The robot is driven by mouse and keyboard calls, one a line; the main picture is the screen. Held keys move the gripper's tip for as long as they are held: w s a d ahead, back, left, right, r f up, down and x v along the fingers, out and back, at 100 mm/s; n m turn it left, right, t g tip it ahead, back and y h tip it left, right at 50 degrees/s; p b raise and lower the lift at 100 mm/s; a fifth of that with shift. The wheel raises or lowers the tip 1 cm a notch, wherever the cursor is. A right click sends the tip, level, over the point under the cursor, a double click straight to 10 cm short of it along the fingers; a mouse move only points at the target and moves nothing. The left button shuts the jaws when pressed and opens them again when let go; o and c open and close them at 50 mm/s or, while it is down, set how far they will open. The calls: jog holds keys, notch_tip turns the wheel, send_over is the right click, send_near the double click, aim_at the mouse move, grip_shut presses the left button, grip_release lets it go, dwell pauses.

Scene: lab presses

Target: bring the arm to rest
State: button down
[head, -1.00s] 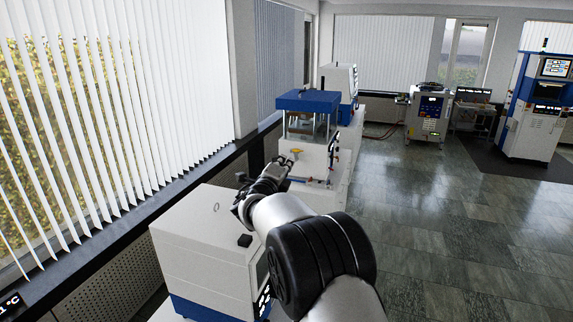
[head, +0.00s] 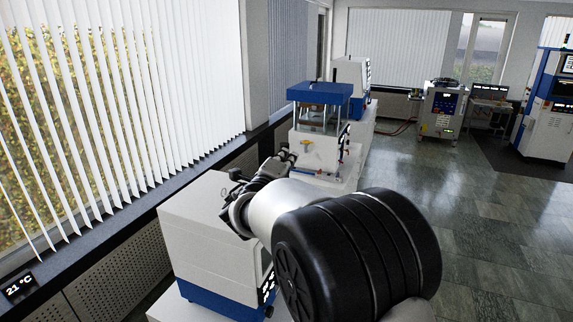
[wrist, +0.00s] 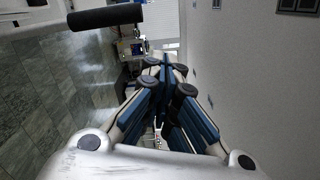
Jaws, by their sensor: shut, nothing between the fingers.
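My gripper (head: 284,157) shows small in the head view, at the end of my arm beyond the big black joint. It is empty. In the wrist view its fingers (wrist: 165,70), with blue pads, come together in the middle. In the head view the gripper appears between the near white-and-blue machine (head: 205,240) and the blue-topped press (head: 320,93). I cannot tell its exact height or its distance from either.
A window with blinds and a dark sill (head: 100,245) runs along the left. Another white machine (head: 351,73) stands behind the press. A grey cabinet (head: 442,108) and a tall blue-and-white machine (head: 548,110) stand at the back. The tiled floor (head: 480,220) on the right is clear.

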jog(key=s+d+f+m+g+h+b, duration=0.2)
jog(key=s+d+f+m+b, duration=0.15)
jog(key=s+d+m, duration=0.35)
jog(key=s+d+f+m+g+h+b, duration=0.25)
jog(key=d+m+b, duration=0.2)
jog(key=d, duration=0.45)
jog(key=s+d+f+m+g+y+b, duration=0.1)
jog(key=s+d+f+m+g+b, duration=0.3)
jog(key=s+m, duration=0.3)
jog(key=s+d+f+m+g+b, duration=0.1)
jog(key=s+d+f+m+b, duration=0.1)
jog(key=s+d+f+m, duration=0.4)
jog(key=s+f+m+g+y+b, duration=0.35)
jog(key=s+f+m+b, duration=0.35)
jog(key=s+f+m, duration=0.65)
jog(key=s+a+f+m+y+b, duration=0.4)
jog(key=s+f+m, duration=0.4)
jog(key=s, duration=0.3)
jog(key=shift+s+a+m+y+b, duration=0.4)
jog(key=shift+a+m+b, duration=0.25)
jog(key=shift+a, duration=0.55)
